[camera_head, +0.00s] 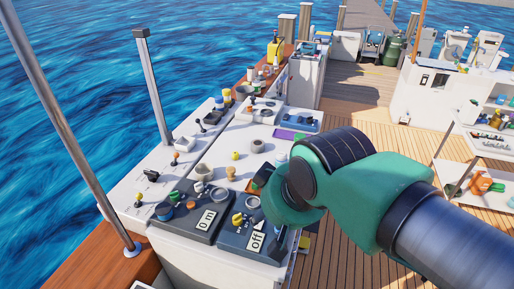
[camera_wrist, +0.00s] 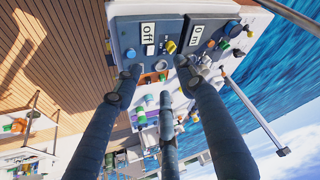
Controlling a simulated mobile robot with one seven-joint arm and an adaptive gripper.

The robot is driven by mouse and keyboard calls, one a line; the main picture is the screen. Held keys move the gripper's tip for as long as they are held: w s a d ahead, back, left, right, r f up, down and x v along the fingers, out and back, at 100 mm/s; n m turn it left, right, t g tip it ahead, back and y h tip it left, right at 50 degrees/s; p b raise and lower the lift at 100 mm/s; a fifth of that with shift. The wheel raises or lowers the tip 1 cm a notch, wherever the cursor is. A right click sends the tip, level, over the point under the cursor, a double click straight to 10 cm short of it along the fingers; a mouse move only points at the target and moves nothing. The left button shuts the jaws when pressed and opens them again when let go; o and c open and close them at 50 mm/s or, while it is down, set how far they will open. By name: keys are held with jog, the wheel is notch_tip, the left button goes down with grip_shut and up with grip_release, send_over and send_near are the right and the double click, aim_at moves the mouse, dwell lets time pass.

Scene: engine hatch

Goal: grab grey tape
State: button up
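A grey roll (camera_head: 252,202), which looks like the grey tape, lies on the dark panel marked "off" in the head view. In the wrist view it appears as a small grey ring (camera_wrist: 162,67) between and beyond the fingertips. Other grey, ring-like things stand on the white counter, so I cannot be certain which is the tape. My gripper (camera_wrist: 157,73) is open, with its fingers spread and nothing between them. It is above the panel, apart from the roll. In the head view my arm hides most of it.
A yellow knob-like piece (camera_head: 237,219) is close to the roll. A second dark panel (camera_head: 190,216) marked "0 m" is to the left. Cups and small parts crowd the white counter (camera_head: 228,157). A metal post (camera_head: 72,135) stands at left.

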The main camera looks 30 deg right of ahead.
jog(key=shift+o, duration=0.5)
jog(key=o, duration=0.8)
